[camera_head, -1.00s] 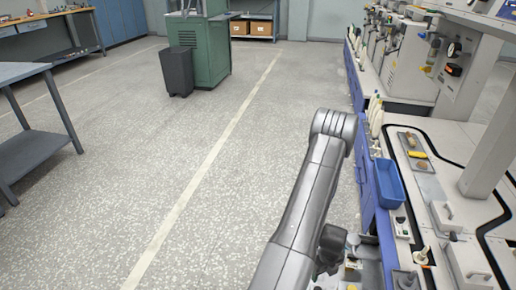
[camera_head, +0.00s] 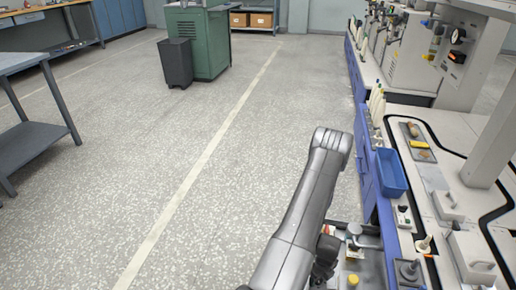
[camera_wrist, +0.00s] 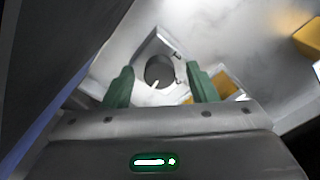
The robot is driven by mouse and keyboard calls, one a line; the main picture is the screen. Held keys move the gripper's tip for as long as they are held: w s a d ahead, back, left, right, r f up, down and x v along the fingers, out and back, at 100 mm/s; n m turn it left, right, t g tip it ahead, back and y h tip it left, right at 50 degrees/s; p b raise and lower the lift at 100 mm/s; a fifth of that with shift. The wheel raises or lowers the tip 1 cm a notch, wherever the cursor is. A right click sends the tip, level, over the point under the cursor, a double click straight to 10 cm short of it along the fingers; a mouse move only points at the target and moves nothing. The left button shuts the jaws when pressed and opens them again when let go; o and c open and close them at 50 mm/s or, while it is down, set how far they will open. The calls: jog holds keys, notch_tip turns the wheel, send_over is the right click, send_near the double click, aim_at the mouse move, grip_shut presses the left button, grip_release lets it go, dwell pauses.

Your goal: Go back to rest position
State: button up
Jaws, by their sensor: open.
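My gripper (camera_wrist: 160,88) shows in the wrist view as two green fingers spread apart, with nothing held between them. Beyond the fingertips is a dark round piece (camera_wrist: 159,70) in a light, square-edged holder; the gap between it and the fingers cannot be told. In the head view my arm reaches up from the bottom centre and bends at its top end, left of the workbench (camera_head: 433,178). The fingers are hidden there.
A blue bin (camera_head: 391,173) sits at the workbench's near edge, beside a tray (camera_head: 429,153) with small yellow parts. A low tray with a yellow knob (camera_head: 353,280) lies right of my arm. A dark waste bin (camera_head: 175,62) stands by a green cabinet.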

jog(key=n+p, duration=0.1)
jog(key=n, duration=0.4)
jog(key=n+p, duration=0.2)
jog(key=n, duration=0.2)
jog(key=shift+n, duration=0.3)
jog(key=n+p, duration=0.2)
jog(key=n, duration=0.3)
jog(key=shift+s+r+n, duration=0.1)
jog(key=shift+n, duration=0.2)
jog(key=shift+n+p, duration=0.4)
jog(key=shift+n, duration=1.3)
